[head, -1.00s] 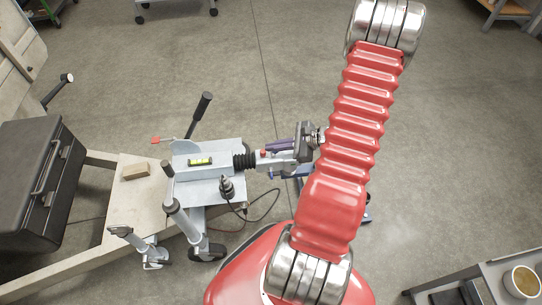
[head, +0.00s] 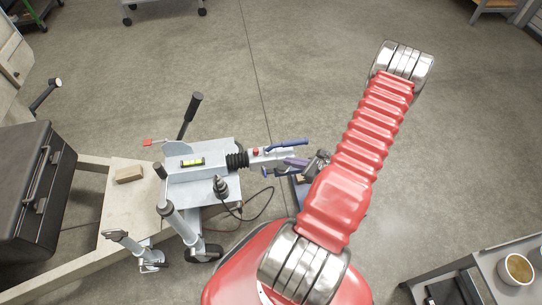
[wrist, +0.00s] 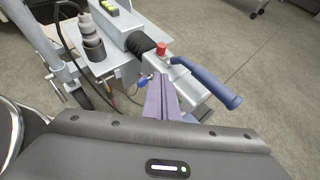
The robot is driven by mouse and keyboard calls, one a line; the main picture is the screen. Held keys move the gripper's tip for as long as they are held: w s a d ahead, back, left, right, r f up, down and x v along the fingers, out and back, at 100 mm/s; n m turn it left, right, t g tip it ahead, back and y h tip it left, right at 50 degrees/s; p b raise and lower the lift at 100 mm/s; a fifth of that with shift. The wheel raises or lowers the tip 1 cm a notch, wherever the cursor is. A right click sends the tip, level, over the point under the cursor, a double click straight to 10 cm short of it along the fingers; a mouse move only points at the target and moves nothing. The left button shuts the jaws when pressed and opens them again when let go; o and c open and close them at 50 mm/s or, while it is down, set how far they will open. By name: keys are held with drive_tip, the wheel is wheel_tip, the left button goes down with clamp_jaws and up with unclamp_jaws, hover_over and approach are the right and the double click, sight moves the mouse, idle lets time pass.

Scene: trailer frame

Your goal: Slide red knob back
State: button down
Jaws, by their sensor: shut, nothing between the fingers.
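The red knob (head: 256,151) sits on top of the grey coupling head (head: 270,156), just right of the black bellows. In the wrist view the red knob (wrist: 161,50) stands upright beside the root of the blue handle (wrist: 208,85). The blue handle (head: 288,142) sticks out to the right in the head view. My gripper (head: 288,161) has purple fingers and is beside the coupling's front end, apart from the knob. In the wrist view my gripper (wrist: 161,82) is shut and empty, its tips below the knob in the picture. Whether the fingers touch the coupling is unclear.
Black bellows (head: 237,160) and a grey plate with a spirit level (head: 192,162) lie left of the knob. A dark lever (head: 190,115) rises behind. A jockey-wheel post (head: 182,222) and a cable (head: 262,205) are in front. The floor beyond the coupling is clear.

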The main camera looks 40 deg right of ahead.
approach(258, 152)
drive_tip(key=w+f, duration=0.3)
drive_tip(key=shift+w+a+f, duration=0.2)
drive_tip(key=shift+w+f, duration=0.05)
drive_tip(key=shift+f, duration=0.05)
drive_tip(key=shift+w+a, duration=0.1)
drive_tip(key=shift+w, duration=0.75)
